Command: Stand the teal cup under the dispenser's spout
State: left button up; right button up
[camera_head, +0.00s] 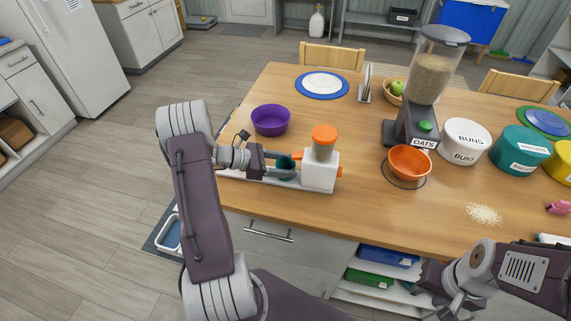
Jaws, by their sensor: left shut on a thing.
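The teal cup (285,162) is at the fingertips of my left gripper (283,168), which is shut on it. The fingers hide part of the cup. It is just left of a small white dispenser (321,171) with an orange lid (324,134), low over the dispenser's white base strip (268,181). I cannot tell whether the cup touches the base or sits directly under a spout. My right gripper (447,303) is at the bottom right, in front of the table, away from the cup; its finger opening is unclear.
A purple bowl (270,120) stands behind my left gripper. An orange bowl (410,162) stands before the tall oats dispenser (420,115). Canisters (464,141) stand to the right. Spilled crumbs (484,214) lie on the table (400,212). The front middle is clear.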

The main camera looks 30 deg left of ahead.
pick_arm(q)
jog(key=shift+s, duration=0.1)
jog(key=shift+f, duration=0.15)
jog(key=o, duration=1.3)
jog(key=shift+o, duration=0.2)
jog(key=shift+s+a+r, duration=0.15)
jog(key=shift+a+r, duration=0.05)
jog(key=shift+r, duration=0.1)
jog(key=b+v, duration=0.1)
jog(key=v, duration=1)
jog(key=shift+s+r, duration=0.15)
jog(key=shift+s, duration=0.05)
jog(key=shift+a, duration=0.15)
